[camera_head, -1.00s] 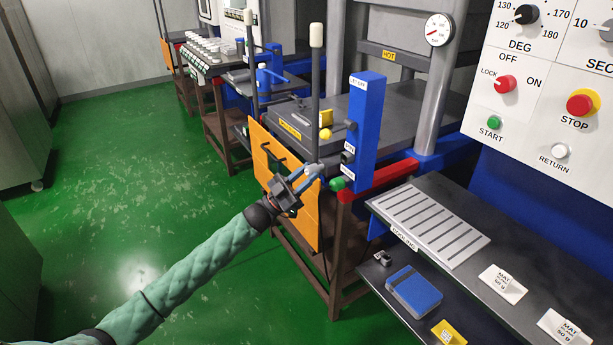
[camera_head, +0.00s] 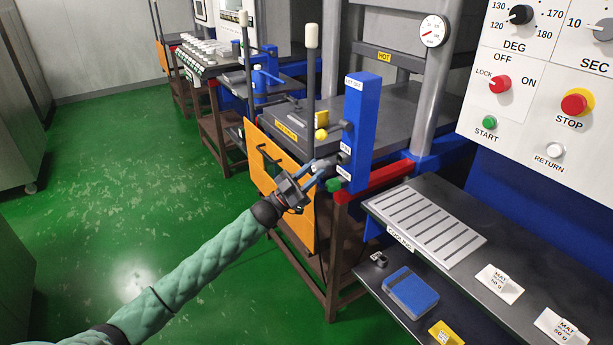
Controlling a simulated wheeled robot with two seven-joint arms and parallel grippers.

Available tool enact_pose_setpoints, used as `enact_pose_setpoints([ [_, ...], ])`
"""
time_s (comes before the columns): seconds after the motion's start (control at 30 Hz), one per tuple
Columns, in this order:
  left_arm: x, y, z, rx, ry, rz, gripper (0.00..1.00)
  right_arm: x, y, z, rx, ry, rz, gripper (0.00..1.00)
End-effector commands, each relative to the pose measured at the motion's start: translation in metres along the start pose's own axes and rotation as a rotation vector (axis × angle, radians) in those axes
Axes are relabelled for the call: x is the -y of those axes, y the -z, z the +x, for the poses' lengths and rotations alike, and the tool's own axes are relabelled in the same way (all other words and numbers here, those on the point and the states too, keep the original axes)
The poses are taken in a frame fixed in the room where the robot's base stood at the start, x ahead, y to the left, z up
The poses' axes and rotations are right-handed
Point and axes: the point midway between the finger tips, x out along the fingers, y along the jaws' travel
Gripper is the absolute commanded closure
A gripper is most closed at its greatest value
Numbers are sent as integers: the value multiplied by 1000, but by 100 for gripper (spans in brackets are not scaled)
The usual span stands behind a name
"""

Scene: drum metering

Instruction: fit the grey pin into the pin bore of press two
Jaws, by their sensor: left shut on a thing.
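My left gripper (camera_head: 317,176) is shut on the grey pin (camera_head: 326,164), just left of the blue upright block (camera_head: 362,125) on the near press. Only a small part of the pin shows between the fingers. The block carries white labels, with dark round fittings on its left face (camera_head: 344,157). The pin's tip is close to that face, at about the height of the lower labels. I cannot tell whether it touches the block or enters a bore. The bore itself is not clearly seen. My right gripper is not in view.
A tall lever with a white grip (camera_head: 311,37) stands just behind the gripper. An orange panel (camera_head: 270,165) hangs below it. A green knob (camera_head: 333,185) and a red bar (camera_head: 376,183) are close by. A shelf with a slotted plate (camera_head: 430,228) is at right.

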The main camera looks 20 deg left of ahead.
Motion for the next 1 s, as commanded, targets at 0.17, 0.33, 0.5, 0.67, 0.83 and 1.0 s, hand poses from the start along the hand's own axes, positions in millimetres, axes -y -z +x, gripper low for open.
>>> enact_pose_setpoints([
  [0.17, 0, -9, 10, -1, 0, 0, 100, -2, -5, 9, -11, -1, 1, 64],
  [0.33, -1, -13, 15, 0, 0, -1, 100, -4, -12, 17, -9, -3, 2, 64],
  [0.5, 0, -15, 18, 0, 0, 0, 100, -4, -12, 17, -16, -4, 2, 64],
  [0.67, 0, -15, 18, 0, 0, 0, 100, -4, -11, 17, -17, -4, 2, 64],
  [0.83, 0, -15, 18, 0, -1, 0, 100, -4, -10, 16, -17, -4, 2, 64],
  [1.0, 0, -15, 18, 0, -1, 1, 100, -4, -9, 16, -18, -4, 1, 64],
])
